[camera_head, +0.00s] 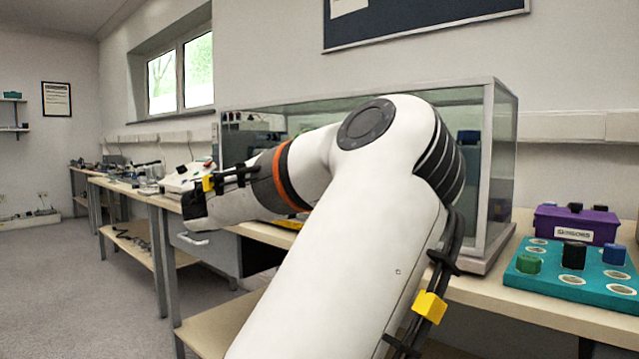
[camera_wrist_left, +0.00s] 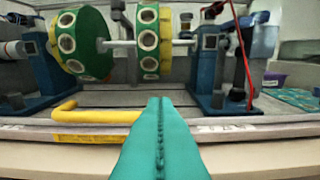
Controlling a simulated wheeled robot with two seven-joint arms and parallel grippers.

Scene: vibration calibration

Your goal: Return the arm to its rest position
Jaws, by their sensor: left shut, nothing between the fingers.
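My white arm (camera_head: 372,215) with an orange ring fills the middle of the head view. It rises from the bottom edge, bends at an elbow and reaches left in front of a glass case. Its dark wrist end (camera_head: 196,205) shows at the left, but I cannot make out gripper fingers there. In the left wrist view, the teal fingers of my left gripper (camera_wrist_left: 160,104) are pressed together, with nothing between them. My right gripper is not in view.
The glass case (camera_head: 503,150) stands on the bench behind the arm. A teal tray (camera_head: 520,282) with knobbed pieces and a purple box (camera_head: 547,222) are at the right. In the left wrist view, a yellow handle (camera_wrist_left: 95,116) lies left of the fingers, near blue supports (camera_wrist_left: 215,75).

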